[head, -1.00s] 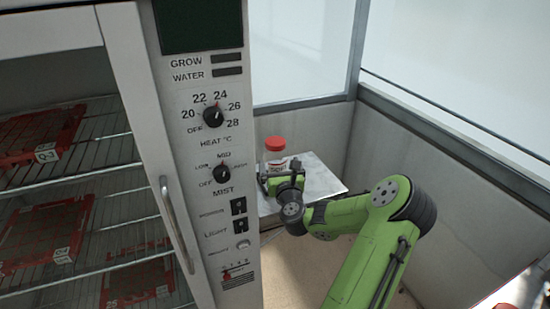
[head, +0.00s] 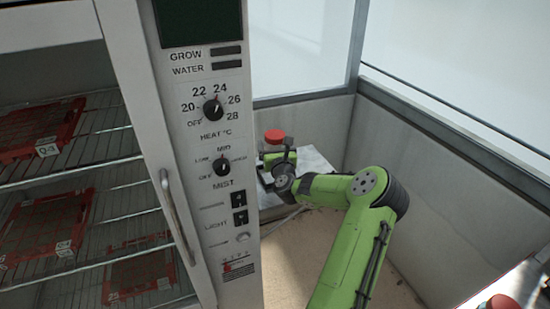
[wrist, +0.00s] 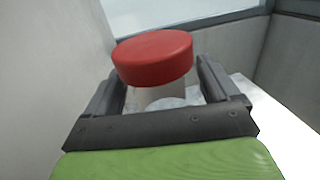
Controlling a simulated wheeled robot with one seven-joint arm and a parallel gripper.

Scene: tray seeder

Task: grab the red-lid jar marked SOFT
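The red-lid jar (head: 274,136) stands on a pale shelf (head: 318,178) in the corner to the right of the cabinet. In the wrist view its red lid (wrist: 152,58) is large and close, with the clear body below it. No marking can be read on it now. My gripper (wrist: 165,90) is open, with one finger on each side of the jar below the lid. I cannot tell whether either finger touches it. In the head view my gripper (head: 275,166) hides most of the jar's body.
The cabinet's control panel (head: 215,140) and door handle (head: 176,220) stand close to the left of my gripper. Red trays (head: 40,128) lie on its wire shelves. Walls close in behind and right of the jar. Another red round top (head: 502,302) shows at the lower right.

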